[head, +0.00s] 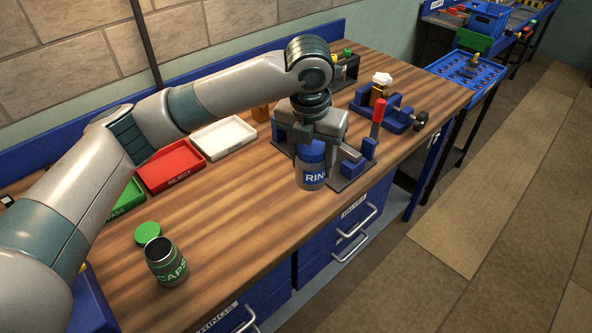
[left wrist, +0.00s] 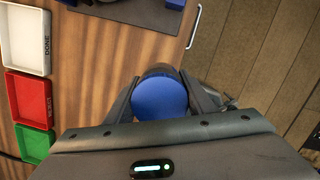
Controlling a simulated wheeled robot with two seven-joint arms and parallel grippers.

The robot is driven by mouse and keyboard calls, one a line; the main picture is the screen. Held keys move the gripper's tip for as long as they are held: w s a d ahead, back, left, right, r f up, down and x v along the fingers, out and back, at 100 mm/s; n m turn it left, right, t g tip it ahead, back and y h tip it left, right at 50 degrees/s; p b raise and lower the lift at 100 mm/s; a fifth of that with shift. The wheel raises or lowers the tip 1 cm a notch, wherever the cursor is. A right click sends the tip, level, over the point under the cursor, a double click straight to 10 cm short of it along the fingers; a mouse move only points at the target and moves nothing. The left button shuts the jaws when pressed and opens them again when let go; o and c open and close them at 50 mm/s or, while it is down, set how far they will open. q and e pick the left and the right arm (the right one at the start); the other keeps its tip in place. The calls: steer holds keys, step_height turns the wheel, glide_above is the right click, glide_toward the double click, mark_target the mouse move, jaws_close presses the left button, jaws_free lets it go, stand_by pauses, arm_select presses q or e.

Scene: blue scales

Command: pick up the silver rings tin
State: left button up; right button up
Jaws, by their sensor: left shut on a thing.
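In the left wrist view, the tin's round blue lid (left wrist: 160,97) sits between the two dark fingers of the gripper (left wrist: 163,92). I cannot tell from these views whether the tin's base touches the bench. My right gripper is not in view.
An open caps tin (head: 167,262) stands at the front left, its green lid (head: 147,233) beside it. Green, red (head: 171,167) and white (head: 223,138) trays line the back. The bench's middle is clear.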

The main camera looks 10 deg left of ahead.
arm_select(q)
steer(key=shift+d+r, duration=0.15)
steer(key=shift+d, duration=0.05)
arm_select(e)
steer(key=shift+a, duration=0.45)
